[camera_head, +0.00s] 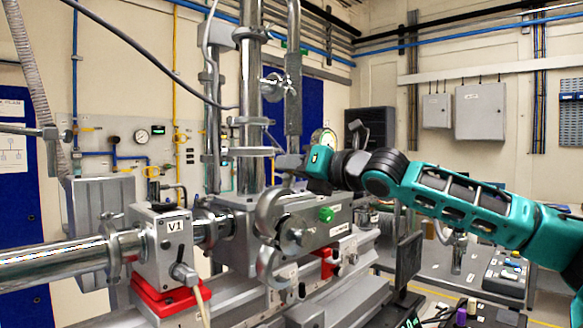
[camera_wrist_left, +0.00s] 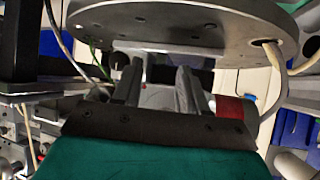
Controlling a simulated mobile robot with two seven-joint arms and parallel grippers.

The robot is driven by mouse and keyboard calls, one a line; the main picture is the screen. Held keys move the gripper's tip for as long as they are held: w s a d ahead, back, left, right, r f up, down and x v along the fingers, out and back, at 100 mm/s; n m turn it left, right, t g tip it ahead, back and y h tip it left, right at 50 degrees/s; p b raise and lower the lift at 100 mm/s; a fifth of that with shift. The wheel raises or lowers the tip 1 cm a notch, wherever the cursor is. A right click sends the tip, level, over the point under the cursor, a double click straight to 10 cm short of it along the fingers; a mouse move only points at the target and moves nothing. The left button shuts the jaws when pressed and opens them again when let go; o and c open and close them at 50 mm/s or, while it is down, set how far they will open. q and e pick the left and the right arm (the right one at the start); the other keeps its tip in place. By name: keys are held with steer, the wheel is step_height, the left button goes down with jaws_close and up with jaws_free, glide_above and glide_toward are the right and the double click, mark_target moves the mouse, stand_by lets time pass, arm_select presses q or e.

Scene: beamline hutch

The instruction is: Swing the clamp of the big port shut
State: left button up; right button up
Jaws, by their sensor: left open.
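The big port (camera_head: 297,236) is a round metal fitting on the side of a grey chamber box in the middle of the head view. Its clamp shows as two curved metal halves, an upper one (camera_head: 268,210) and a lower one (camera_head: 268,266), swung apart to the left with a gap between them. My right gripper (camera_head: 290,163) is above the port, near the box's top and the upright tube; its fingers are small and partly hidden, so their opening is unclear. My left gripper (camera_wrist_left: 157,85) shows in the left wrist view, open and empty, below a large round metal flange (camera_wrist_left: 190,22).
The valve block V1 (camera_head: 168,245) on its red base and a horizontal beam pipe (camera_head: 60,257) are at the left. A table with a control box (camera_head: 507,275) stands at the right. Cables hang around the left gripper.

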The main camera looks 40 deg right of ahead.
jaws_close()
stand_by(1.1)
